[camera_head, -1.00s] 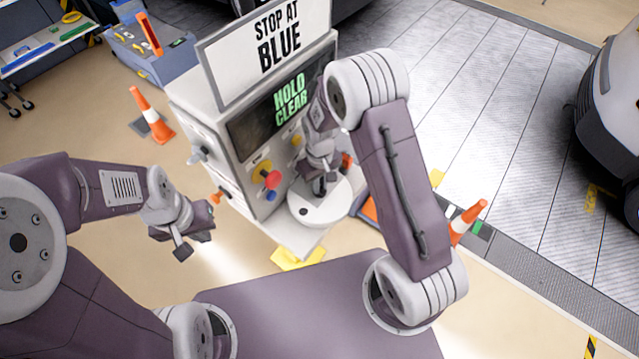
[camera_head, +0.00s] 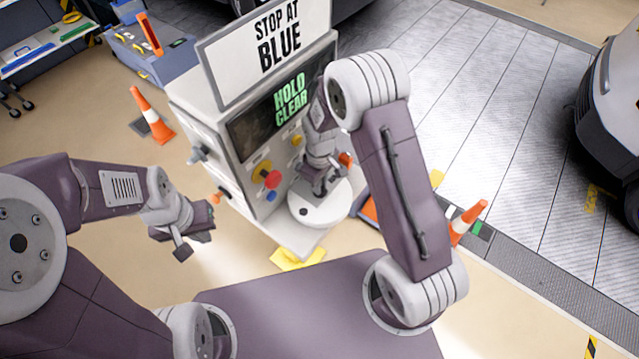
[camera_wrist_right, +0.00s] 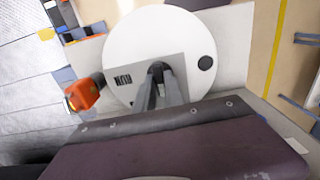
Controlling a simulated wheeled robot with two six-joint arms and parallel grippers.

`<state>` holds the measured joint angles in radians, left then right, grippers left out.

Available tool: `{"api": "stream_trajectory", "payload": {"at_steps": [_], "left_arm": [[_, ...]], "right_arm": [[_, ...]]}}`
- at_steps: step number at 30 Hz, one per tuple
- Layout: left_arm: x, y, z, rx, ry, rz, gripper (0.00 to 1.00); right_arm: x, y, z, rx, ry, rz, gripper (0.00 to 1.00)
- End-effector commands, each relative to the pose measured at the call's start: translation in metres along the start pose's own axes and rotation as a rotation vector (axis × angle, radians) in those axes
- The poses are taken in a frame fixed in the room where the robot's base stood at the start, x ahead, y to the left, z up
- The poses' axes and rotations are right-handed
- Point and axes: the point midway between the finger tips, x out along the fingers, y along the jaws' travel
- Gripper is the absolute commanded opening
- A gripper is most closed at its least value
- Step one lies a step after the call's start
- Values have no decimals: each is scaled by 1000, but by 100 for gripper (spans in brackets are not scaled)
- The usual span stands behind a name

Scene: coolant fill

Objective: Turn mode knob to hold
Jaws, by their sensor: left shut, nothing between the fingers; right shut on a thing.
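The white machine (camera_head: 200,120) carries a panel with a screen (camera_head: 285,107) reading "HOLD CLEAR". My right gripper (camera_head: 322,190) is at the right side of the panel, above the round white disc (camera_head: 312,212). In the right wrist view, my right gripper's fingers (camera_wrist_right: 158,72) are closed on a small dark knob at the edge of a grey label plate (camera_wrist_right: 125,82). The knob is mostly hidden by the fingers, so its pointing direction cannot be told. My left gripper (camera_head: 190,248) is shut and empty, left of the machine, apart from it.
A red mushroom button (camera_head: 272,180) on yellow, a blue button (camera_head: 271,196) and a yellow knob (camera_head: 296,140) sit on the panel. An orange part (camera_wrist_right: 84,93) is close beside my right gripper. Orange cones (camera_head: 150,115) stand around.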

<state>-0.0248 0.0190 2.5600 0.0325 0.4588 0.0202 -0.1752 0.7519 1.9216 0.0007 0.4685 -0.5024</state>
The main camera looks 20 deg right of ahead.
Motion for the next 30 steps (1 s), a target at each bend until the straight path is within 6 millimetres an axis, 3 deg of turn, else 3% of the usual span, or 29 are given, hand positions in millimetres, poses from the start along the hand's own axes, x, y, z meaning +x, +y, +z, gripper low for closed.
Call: {"api": "stream_trajectory", "payload": {"at_steps": [5,6,8,9,17,20,30], "left_arm": [[-1,0,0,0,0,0,0],[-1,0,0,0,0,0,0],[-1,0,0,0,0,0,0],[-1,0,0,0,0,0,0],[0,0,0,0,0,0,0],[3,0,0,0,0,0,0],[16,0,2,0,0,0,0]], "right_arm": [[-4,3,-4,-4,12,8,0],[-4,3,-4,-4,12,8,16],[-3,2,-3,-4,11,7,33],[-3,2,-3,-3,9,6,35],[-2,1,-1,-1,4,3,35],[-9,1,-2,-1,6,4,35],[-79,2,-2,-2,10,6,35]]}}
